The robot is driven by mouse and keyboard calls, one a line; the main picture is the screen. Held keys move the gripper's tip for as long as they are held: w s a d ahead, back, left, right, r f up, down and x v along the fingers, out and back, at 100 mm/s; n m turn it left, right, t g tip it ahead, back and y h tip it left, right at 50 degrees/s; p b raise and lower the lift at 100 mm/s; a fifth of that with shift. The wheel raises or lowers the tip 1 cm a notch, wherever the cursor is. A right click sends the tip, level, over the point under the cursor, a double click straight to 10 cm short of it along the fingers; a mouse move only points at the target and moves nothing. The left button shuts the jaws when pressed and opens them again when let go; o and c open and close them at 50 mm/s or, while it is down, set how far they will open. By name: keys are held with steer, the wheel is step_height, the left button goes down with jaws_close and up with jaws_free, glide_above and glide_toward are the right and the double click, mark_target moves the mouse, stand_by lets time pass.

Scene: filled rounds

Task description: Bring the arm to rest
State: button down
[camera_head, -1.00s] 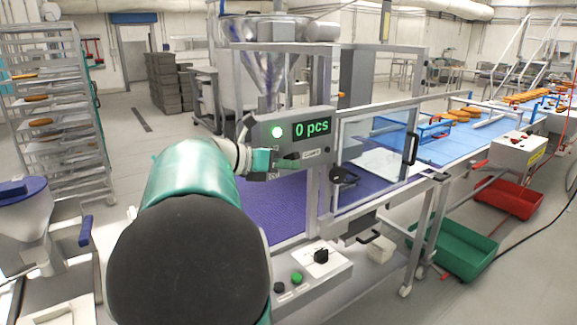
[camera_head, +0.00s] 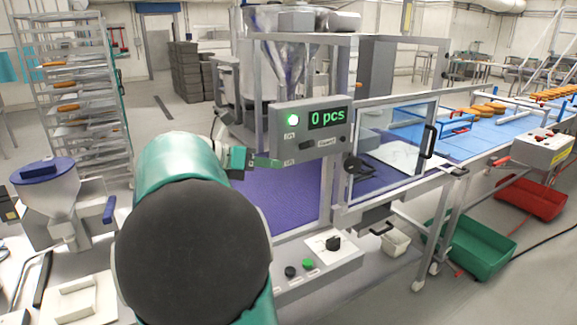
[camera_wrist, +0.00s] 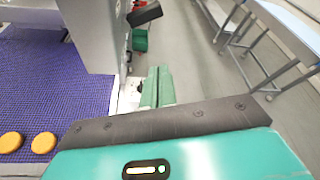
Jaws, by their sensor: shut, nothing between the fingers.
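My teal arm fills the lower middle of the head view, and its dark rounded joint hides part of the scene. My gripper (camera_head: 266,162) is by the left lower edge of the counter panel (camera_head: 312,132) in that picture. I cannot tell the gap between them. In the wrist view the green fingers (camera_wrist: 157,88) are together with nothing between them. The panel reads "0 pcs" with a green light lit.
The machine frame and its clear door (camera_head: 398,135) stand right of my arm. A purple belt (camera_head: 285,200) runs below the panel. Two orange rounds lie on the belt in the wrist view (camera_wrist: 12,142). A hopper (camera_head: 45,185) and rack stand left. Green (camera_head: 475,248) and red crates lie right.

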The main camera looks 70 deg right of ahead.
steer(key=shift+w+a+r, duration=0.1)
steer(key=shift+a+r, duration=0.05)
steer(key=shift+a, duration=0.1)
stand_by(0.3)
steer(key=w+a+f+m+t+y, duration=0.2)
steer(key=w+a+f+m+t, duration=0.15)
steer(key=a, duration=0.75)
steer(key=w+a+f+m+t+y, duration=0.1)
steer(key=w+a+f+m+t, duration=0.25)
steer(key=a, duration=0.65)
steer(key=w+a+f+m+t+y, duration=0.15)
steer(key=w+a+f+t, duration=0.35)
steer(key=a, duration=0.6)
steer(key=s+a+f+m+t+y, duration=0.2)
steer(key=s+a+m+t+y, duration=0.1)
steer(key=a, duration=1.1)
steer(key=shift+s+a+f+m+t+y, duration=0.2)
steer(key=shift+a+m+t+y, duration=0.1)
steer(key=shift+m+t+y, duration=0.55)
steer(key=shift+d, duration=0.2)
